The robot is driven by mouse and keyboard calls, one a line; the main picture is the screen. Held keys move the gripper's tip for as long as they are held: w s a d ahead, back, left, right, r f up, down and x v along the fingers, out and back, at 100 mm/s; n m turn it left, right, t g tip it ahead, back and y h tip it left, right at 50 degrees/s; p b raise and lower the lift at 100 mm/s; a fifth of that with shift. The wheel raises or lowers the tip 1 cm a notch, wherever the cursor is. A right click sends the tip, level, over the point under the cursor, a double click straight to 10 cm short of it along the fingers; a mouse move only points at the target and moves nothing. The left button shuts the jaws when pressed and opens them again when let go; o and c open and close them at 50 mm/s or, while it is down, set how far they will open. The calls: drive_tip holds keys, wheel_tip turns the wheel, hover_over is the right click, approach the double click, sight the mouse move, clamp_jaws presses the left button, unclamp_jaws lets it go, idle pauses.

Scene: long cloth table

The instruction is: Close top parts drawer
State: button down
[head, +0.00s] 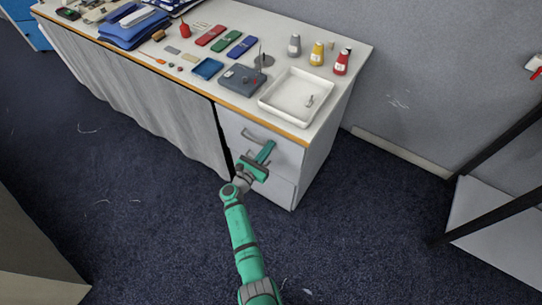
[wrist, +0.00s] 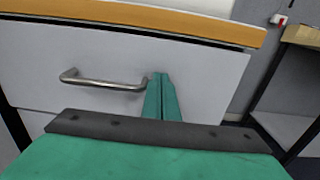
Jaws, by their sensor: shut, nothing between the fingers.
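The top parts drawer (head: 285,150) is the upper pale grey front in the cabinet under the right end of the table. In the wrist view its front (wrist: 60,45) fills the upper middle, with a metal bar handle (wrist: 105,84) on it. The front looks near flush with the cabinet; I cannot tell if a small gap remains. My gripper (head: 270,145) is shut and empty. In the wrist view its green fingertips (wrist: 161,76) point at the drawer front just right of the handle. I cannot tell whether they touch it.
The tabletop's wooden edge (wrist: 150,17) overhangs above the drawer front. A white tray (head: 278,104) stands on the table above, with several bottles behind it. A lower drawer sits below. Open carpet (head: 370,220) lies to the right, before a dark-framed shelf (head: 500,205).

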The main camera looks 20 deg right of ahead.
drive_tip(key=shift+x, duration=0.85)
drive_tip(key=shift+d+r, duration=0.15)
drive_tip(key=shift+r, duration=0.05)
drive_tip(key=v, duration=1.5)
drive_tip(key=shift+f, duration=0.25)
